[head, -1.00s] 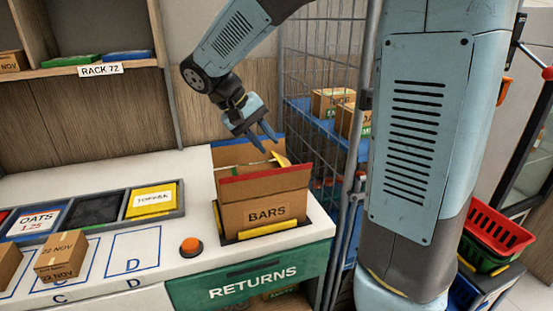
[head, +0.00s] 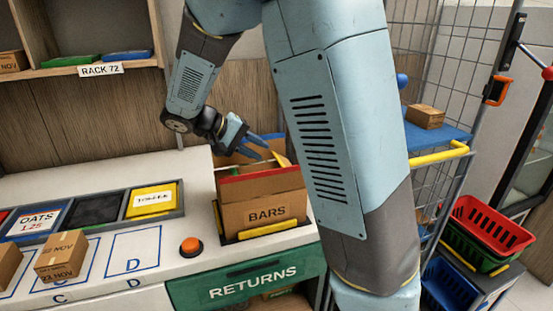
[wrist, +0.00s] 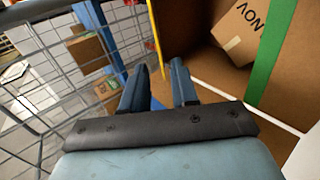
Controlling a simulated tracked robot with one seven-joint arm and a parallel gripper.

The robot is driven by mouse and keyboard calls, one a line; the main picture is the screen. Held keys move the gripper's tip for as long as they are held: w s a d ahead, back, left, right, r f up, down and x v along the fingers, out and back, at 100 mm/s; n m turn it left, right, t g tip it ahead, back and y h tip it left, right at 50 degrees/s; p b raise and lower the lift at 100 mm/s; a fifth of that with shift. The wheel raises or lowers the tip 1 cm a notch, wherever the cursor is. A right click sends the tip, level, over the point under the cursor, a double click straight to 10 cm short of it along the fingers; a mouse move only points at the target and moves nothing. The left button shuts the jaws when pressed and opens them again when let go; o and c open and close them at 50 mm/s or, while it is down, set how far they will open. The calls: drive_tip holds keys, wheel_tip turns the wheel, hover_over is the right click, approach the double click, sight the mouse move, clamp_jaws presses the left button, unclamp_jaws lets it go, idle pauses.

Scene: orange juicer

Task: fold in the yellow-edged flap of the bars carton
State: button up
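The bars carton (head: 235,217) stands on the white counter, its BARS label facing front. A red edge runs along its front top, and a blue-edged flap stands at the back. The yellow-edged flap (head: 283,161) sticks up at the right side, partly hidden by my arm. In the wrist view its yellow edge (wrist: 154,35) is seen nearly edge-on, ending by the gap between my fingertips. My gripper (head: 277,146) is over the carton's back right, fingers apart, pointing right. It also shows in the wrist view (wrist: 158,70). I cannot tell whether a finger touches the flap.
A green-edged flap (wrist: 273,55) and a box marked NOV (wrist: 240,30) show in the wrist view. A wire cage (wrist: 50,80) stands beside the carton. An orange button (head: 191,246) and product trays (head: 97,209) are left on the counter. Red and green baskets are at the right.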

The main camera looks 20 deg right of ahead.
drive_tip(key=x, duration=0.7)
clamp_jaws()
idle(0.3)
